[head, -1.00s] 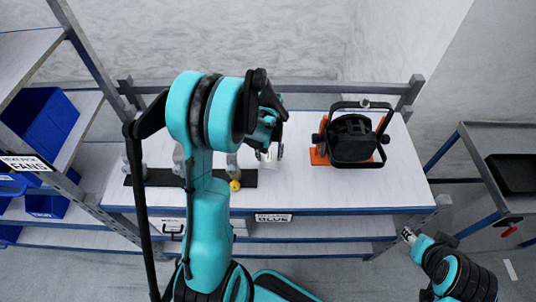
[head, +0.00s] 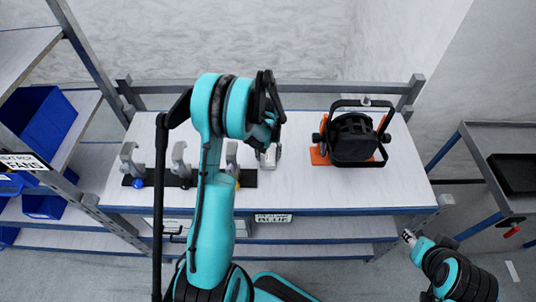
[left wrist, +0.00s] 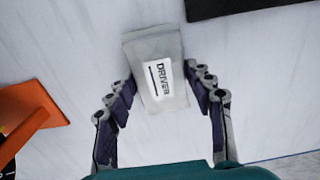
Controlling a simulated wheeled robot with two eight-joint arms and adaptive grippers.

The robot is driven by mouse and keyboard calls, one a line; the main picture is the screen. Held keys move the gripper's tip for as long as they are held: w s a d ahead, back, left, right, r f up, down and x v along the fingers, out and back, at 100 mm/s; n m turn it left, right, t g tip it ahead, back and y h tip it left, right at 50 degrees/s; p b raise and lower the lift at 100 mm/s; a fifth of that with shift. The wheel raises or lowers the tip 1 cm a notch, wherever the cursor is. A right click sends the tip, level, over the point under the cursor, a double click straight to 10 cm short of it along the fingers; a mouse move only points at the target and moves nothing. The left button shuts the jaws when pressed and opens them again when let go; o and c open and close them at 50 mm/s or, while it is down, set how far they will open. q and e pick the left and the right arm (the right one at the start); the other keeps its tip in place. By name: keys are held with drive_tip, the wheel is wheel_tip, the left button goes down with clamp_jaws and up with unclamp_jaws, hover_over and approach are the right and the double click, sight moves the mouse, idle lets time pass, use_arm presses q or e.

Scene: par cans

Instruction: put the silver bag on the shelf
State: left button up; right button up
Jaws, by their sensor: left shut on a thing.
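The silver bag (head: 268,157), a small grey packet with a white label reading DRIVER, is at the table (head: 300,190), left of the orange base. It also shows in the left wrist view (left wrist: 158,50). My left gripper (head: 267,140) is shut on the bag, with one dark finger along each side in the left wrist view (left wrist: 163,88). I cannot tell whether the bag is lifted clear of the top. A shelf rack (head: 75,160) with pale boards stands at the left. My right gripper (head: 408,237) is low at the right, away from the table; its fingers are too small to read.
A black par can (head: 353,138) stands on an orange base (head: 318,156) on the table. Grey clamps (head: 180,160) stand on a black strip left of the bag. Blue bins (head: 45,125) sit on the rack. A grey cart (head: 500,140) stands at the right.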

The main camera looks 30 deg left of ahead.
use_arm(q)
drive_tip(key=o, duration=1.2)
drive_tip(key=shift+f, duration=0.15)
